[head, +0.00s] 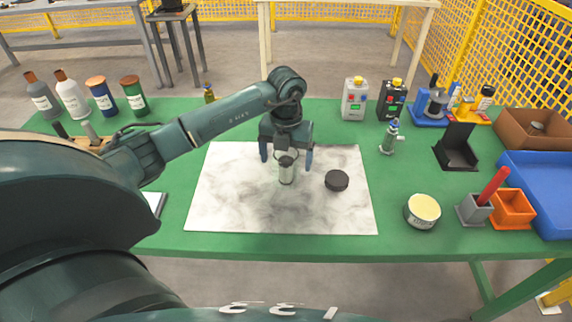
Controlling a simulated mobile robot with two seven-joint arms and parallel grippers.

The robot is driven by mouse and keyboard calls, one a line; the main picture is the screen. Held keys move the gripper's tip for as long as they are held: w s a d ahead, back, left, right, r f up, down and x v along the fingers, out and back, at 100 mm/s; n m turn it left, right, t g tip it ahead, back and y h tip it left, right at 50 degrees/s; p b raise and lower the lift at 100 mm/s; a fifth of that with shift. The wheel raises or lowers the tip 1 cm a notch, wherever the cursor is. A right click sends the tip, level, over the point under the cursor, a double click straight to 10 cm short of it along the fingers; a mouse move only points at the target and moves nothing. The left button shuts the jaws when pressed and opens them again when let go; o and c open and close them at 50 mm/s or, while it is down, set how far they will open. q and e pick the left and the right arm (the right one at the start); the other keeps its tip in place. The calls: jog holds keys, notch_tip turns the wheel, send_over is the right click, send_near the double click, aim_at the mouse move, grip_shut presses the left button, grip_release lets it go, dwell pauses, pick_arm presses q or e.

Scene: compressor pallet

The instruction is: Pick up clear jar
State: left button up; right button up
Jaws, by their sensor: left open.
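The clear jar (287,175) stands upright on the white marbled mat (230,205), near the mat's middle. My left gripper (286,160) reaches in from the left and points down over the jar. It is open, with one finger on each side of the jar's upper part. I cannot tell whether the fingers touch the jar. A round black lid or disc (337,180) lies on the mat to the right of the jar. My right gripper is not in view.
Bottles (73,95) stand at the back left of the green table (400,235). A yellow-topped tin (422,210), a grey holder (474,208), an orange bin (512,208) and a blue tray (545,190) are on the right. Canisters (355,98) stand behind the mat. The front of the mat is clear.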

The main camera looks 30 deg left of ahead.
pick_arm(q)
jog(key=shift+f, duration=0.45)
jog(key=c, duration=1.2)
jog(key=shift+o, duration=0.2)
jog(key=shift+r, duration=0.1)
